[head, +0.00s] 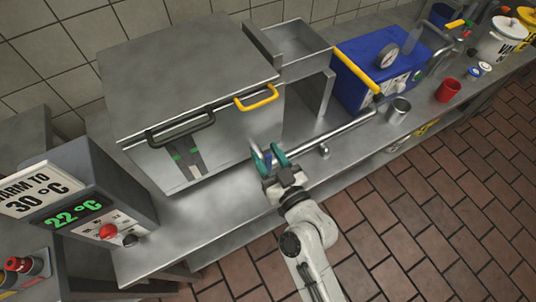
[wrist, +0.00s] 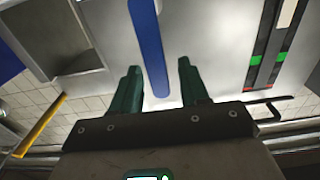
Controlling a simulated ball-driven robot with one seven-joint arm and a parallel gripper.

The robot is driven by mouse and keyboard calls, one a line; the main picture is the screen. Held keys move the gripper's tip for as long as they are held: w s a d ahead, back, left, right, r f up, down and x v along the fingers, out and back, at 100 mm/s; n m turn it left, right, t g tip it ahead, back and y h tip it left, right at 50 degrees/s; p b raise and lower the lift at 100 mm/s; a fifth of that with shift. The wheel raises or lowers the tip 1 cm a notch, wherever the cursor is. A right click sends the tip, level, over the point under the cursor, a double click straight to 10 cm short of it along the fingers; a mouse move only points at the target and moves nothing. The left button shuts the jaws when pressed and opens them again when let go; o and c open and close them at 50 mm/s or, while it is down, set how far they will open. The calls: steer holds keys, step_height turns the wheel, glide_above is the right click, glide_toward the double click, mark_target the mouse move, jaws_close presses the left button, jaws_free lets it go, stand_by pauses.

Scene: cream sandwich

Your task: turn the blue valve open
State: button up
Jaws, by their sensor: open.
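The blue valve handle (wrist: 150,45) is a long flat blue bar in the wrist view. Its near end reaches into the space between my two green fingers, with a gap on each side. My gripper (wrist: 158,78) is open, and no finger visibly touches the bar. In the head view my gripper (head: 266,153) is in front of the steel cabinet, above the counter's front part. Only a small blue bit of the handle (head: 268,159) shows there between the fingers. The valve body cannot be made out.
The steel cabinet (head: 190,60) has a black handle (head: 180,130) and a yellow handle (head: 256,97). Right of it are a steel tray (head: 290,42), a pipe (head: 345,133), a blue box (head: 372,75), a metal cup (head: 398,110) and a red cup (head: 448,90). A temperature display (head: 90,200) stands left.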

jaws_close()
stand_by(0.3)
steer(key=shift+d, duration=0.1)
stand_by(0.4)
steer(key=w+d+f+m+b, duration=0.1)
steer(key=m+b, duration=0.1)
steer(key=m, duration=0.3)
steer(key=w+d+f+m+b, duration=0.1)
steer(key=d+f+m+b, duration=0.1)
steer(key=m, duration=0.3)
steer(key=w+d+f+m+b, duration=0.1)
steer(key=d+f+m+b, duration=0.1)
steer(key=m, duration=0.3)
steer(key=shift+w+b, duration=0.2)
steer(key=shift+b, duration=0.3)
steer(key=shift+d+f+m, duration=0.1)
steer(key=shift+f+m, duration=0.45)
steer(key=shift+m, duration=0.55)
